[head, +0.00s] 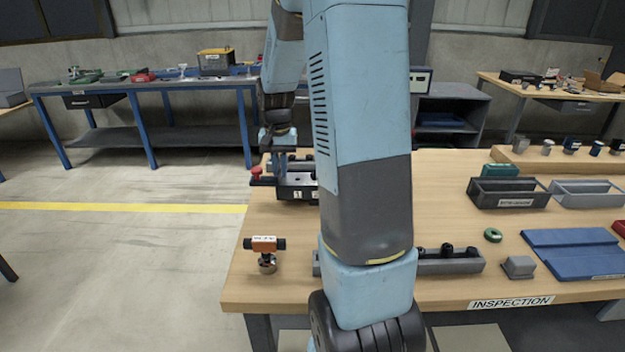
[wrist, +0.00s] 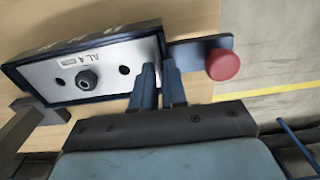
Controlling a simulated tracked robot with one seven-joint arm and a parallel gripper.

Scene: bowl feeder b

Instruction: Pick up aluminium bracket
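A silver-grey metal plate (wrist: 60,80) marked "AL", which looks like the aluminium bracket, lies in a dark box-like fixture (wrist: 76,46) in the wrist view. It has round holes and a dark bolt head (wrist: 87,80) in its middle. My gripper (wrist: 159,66) is at the right end of the plate and fixture, its two fingers close together. I cannot tell whether they hold or touch anything. In the head view my gripper (head: 279,175) points down at the fixture (head: 297,191), which my arm partly hides.
A red knob (wrist: 223,65) on a dark arm sticks out right of the fixture. An orange-and-black part (head: 264,244) stands at the bench's front left. Dark (head: 507,201) and grey (head: 588,201) trays, a blue plate (head: 570,254) and a green ring (head: 492,235) are on the right.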

